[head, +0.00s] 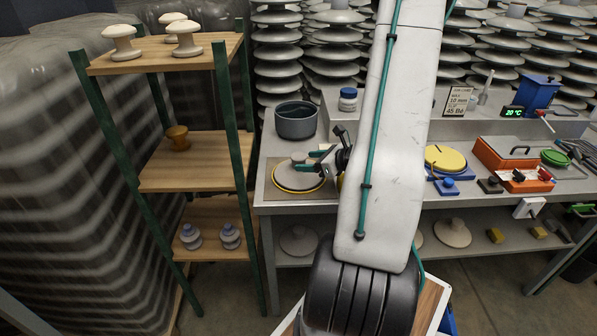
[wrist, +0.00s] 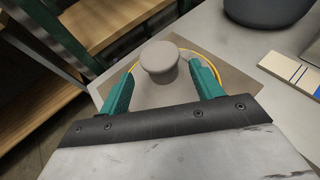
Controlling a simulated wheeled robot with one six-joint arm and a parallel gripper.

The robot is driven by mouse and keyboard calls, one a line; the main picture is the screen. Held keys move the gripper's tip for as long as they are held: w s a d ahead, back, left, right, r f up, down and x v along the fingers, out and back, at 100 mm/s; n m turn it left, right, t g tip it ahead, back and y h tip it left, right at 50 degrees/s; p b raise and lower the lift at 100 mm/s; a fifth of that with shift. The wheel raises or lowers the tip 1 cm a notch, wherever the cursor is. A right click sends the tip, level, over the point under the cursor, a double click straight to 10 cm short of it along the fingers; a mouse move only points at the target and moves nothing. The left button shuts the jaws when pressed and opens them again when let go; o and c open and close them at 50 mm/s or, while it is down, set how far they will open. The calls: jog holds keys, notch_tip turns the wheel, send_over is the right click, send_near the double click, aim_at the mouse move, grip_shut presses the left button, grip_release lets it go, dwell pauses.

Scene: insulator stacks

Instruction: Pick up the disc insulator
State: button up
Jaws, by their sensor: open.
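The disc insulator (head: 298,178) lies on a mat (head: 272,192) at the left end of the workbench. It is a grey disc with a raised cap, and a yellow ring shows around its edge. In the wrist view its pale round cap (wrist: 159,60) stands between the two green fingers of my gripper (wrist: 162,80). The fingers are open, one on each side of the cap, with gaps visible. In the head view my gripper (head: 318,160) is at the disc, partly hidden by my arm.
A dark pot (head: 296,121) stands just behind the disc, and a blue-lidded jar (head: 348,99) behind that. A wooden shelf rack (head: 190,160) with small insulators is close on the left. A yellow disc (head: 445,158) and an orange toolbox (head: 506,153) lie farther right.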

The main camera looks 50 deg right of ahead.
aim_at(298, 161)
jog(key=x, duration=0.5)
jog(key=shift+d+f, duration=0.1)
grip_shut()
